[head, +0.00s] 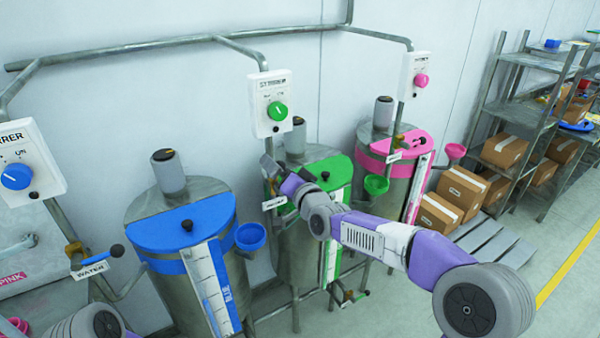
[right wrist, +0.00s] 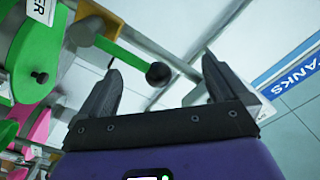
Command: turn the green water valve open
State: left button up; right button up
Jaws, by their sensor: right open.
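The green water valve shows in the right wrist view as a green lever (right wrist: 122,53) with a black ball knob (right wrist: 158,74) on a brass body (right wrist: 84,31). My right gripper (right wrist: 162,66) is open, and the knob appears in the gap between its fingertips. I cannot tell how deep the knob sits, and no contact shows. In the head view my right gripper (head: 274,174) is beside the green tank (head: 318,176), above a white tag (head: 274,202). There the gripper largely hides the valve lever. My left gripper is out of view.
A stirrer box with a green knob (head: 277,111) hangs above my right gripper. The blue tank (head: 183,222) stands to the left and the pink tank (head: 392,150) to the right. A green funnel (head: 376,185) juts from the green tank near my right arm.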

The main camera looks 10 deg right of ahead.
jog(key=b+v, duration=0.4)
jog(key=v, duration=0.3)
jog(key=s+f+g+h, duration=0.15)
jog(key=f+g, duration=0.25)
jog(key=f, duration=1.3)
jog(key=s+f+g, duration=0.3)
jog(key=f, duration=1.4)
jog(key=s+f+n+g, duration=0.1)
jog(key=s+f+g, duration=0.3)
jog(key=s+f, duration=0.7)
jog(key=s+a+f+n+g, duration=0.1)
jog(key=s+f+g, duration=0.4)
jog(key=s+f, duration=0.6)
jog(key=s, duration=0.5)
jog(key=shift+s+a+f+g, duration=0.2)
jog(key=shift+f+g, duration=0.1)
jog(key=shift+f, duration=0.1)
